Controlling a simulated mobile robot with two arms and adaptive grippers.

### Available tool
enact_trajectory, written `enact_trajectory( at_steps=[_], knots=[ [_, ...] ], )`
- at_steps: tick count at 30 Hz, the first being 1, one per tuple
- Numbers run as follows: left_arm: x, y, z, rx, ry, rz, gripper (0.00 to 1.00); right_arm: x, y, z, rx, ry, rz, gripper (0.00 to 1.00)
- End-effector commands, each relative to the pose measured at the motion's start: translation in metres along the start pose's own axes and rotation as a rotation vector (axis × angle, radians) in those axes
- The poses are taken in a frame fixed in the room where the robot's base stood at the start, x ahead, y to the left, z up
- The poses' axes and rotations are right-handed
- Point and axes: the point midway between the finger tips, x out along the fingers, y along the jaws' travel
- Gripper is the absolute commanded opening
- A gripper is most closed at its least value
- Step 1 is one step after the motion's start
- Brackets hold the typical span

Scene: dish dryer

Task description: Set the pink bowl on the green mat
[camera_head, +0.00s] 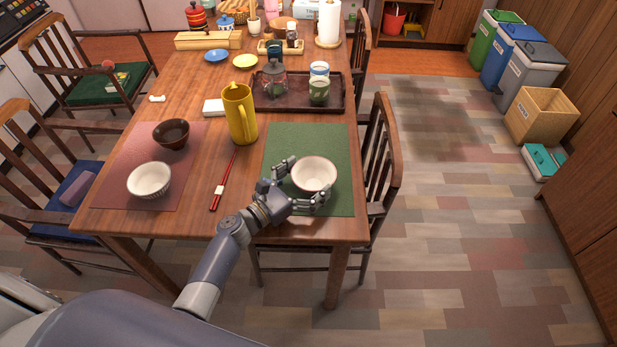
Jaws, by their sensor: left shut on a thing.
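The pink bowl (314,172), pale with a pinkish rim, is upright over the green mat (338,142) at the table's front right. My left gripper (300,184) reaches in from the lower left and is shut on the bowl's near-left side. One finger is at its left edge and others are along its near edge. Whether the bowl's base touches the mat or is slightly above it, I cannot tell. My right gripper is not in view.
A pink mat (122,189) at left bears a white bowl (149,180) and a dark bowl (172,134). Red chopsticks (225,178) lie between the mats. A yellow pitcher (238,113) and a tray (337,97) with cups stand behind. A chair (383,150) is at the right edge.

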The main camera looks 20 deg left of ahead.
Motion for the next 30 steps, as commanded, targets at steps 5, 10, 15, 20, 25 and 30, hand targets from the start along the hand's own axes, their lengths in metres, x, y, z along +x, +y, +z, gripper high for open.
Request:
enact_trajectory(
  at_steps=[5,10,15,20,25,30],
  knots=[
    [0.000,0.000,-0.001,0.000,0.001,0.000,1.00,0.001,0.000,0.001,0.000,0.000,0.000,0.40],
    [0.000,0.000,-0.001,0.000,0.001,0.000,1.00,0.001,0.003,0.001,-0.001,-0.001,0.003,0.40],
    [-0.005,0.000,-0.001,0.000,0.002,0.001,1.00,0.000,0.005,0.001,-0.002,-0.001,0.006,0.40],
    [-0.032,0.000,-0.002,0.001,0.004,0.001,1.00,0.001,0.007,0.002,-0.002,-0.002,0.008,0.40],
    [-0.070,0.000,-0.002,0.001,0.004,0.002,1.00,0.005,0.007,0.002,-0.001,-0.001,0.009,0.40],
    [-0.100,0.000,-0.001,0.000,0.002,0.001,1.00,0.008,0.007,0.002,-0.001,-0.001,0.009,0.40]
  ],
)
